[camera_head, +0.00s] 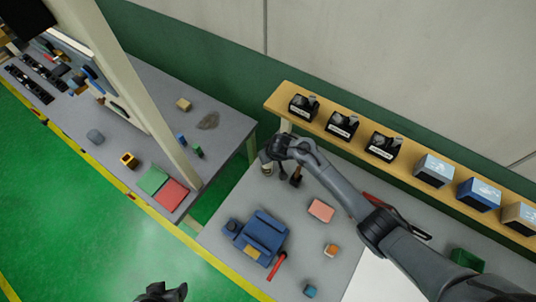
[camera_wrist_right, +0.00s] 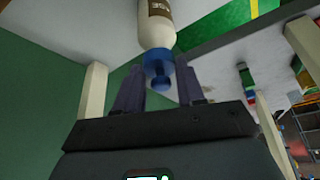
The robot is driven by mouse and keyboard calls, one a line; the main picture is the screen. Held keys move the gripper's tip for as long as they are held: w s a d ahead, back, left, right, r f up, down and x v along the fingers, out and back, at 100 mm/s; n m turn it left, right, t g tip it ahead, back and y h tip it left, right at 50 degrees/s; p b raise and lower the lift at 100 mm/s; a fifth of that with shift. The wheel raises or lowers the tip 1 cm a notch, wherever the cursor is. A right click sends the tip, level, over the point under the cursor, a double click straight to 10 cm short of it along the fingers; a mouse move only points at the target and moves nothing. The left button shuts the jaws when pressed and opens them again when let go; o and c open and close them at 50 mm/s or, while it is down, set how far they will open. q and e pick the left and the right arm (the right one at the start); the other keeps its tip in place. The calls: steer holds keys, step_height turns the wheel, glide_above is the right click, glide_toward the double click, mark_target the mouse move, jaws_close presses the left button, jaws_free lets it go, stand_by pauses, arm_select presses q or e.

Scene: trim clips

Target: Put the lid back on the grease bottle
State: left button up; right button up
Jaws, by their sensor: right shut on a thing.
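The grease bottle (camera_wrist_right: 157,25), white with a brown label, shows at the top of the right wrist view, which looks upside down. Its blue lid (camera_wrist_right: 158,66) is at the bottle's neck, with no clear gap; I cannot tell whether it is seated. My right gripper (camera_wrist_right: 160,88) is shut on the lid, one finger on each side. In the head view, the right gripper (camera_head: 272,158) is at the grey table's back left corner, partly hiding the bottle (camera_head: 266,169). My left gripper (camera_head: 162,293) is dark, low at the bottom edge, away from the bottle; its jaws are unclear.
A dark tool with a brown handle (camera_head: 296,178) is close right of the bottle. A wooden shelf (camera_head: 408,165) with several black and blue boxes runs behind. A blue case (camera_head: 262,235), a pink block (camera_head: 321,210) and a red-handled tool (camera_head: 277,266) lie on the table.

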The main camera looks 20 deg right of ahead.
stand_by(0.3)
steer(key=o, duration=1.6)
steer(key=shift+c, duration=0.2)
steer(key=shift+r, duration=0.15)
step_height(320, 180, up, 4)
steer(key=p, duration=0.4)
steer(key=shift+f, duration=0.25)
steer(key=shift+r+p, duration=1.6)
steer(key=shift+p, duration=0.3)
